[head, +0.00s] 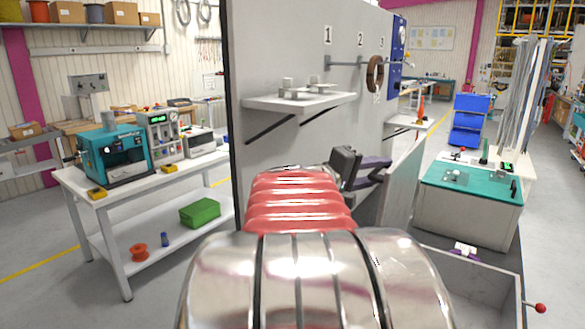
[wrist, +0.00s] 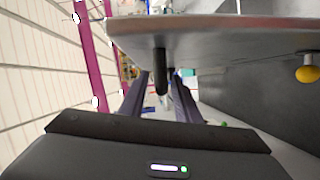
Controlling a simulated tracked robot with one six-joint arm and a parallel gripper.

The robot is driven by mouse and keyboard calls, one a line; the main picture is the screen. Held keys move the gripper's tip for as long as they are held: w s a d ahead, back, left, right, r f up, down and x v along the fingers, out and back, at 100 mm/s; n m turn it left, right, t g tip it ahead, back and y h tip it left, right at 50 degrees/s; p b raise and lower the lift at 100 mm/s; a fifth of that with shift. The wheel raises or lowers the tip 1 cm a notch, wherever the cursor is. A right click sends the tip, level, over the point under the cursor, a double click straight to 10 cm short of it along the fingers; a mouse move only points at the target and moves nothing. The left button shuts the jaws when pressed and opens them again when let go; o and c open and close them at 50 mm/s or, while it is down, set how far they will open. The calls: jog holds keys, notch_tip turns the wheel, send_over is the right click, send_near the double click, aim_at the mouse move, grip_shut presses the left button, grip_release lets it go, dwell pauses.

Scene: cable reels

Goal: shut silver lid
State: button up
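In the head view a light grey panel (head: 402,185), seemingly the raised silver lid, stands steeply tilted at the left side of an open grey bin (head: 480,278). My gripper (head: 384,170) is just left of this panel. In the wrist view a grey metal plate (wrist: 225,38), likely the same lid, spans the top. A short black handle (wrist: 160,68) stands out from it. My gripper's fingers (wrist: 160,84) are apart, one on each side of the handle, with visible gaps. Whether they touch it cannot be told.
A red-knobbed lever (head: 540,308) sticks out right of the bin. A grey partition with a shelf (head: 305,101) stands behind my arm. A green-topped bench (head: 470,183) is beyond the bin, and a white workbench (head: 125,205) is left. A yellow knob (wrist: 307,73) shows in the wrist view.

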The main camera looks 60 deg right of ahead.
jog(key=shift+c, duration=0.5)
jog(key=c, duration=0.6)
grip_shut()
jog(key=shift+f, duration=0.15)
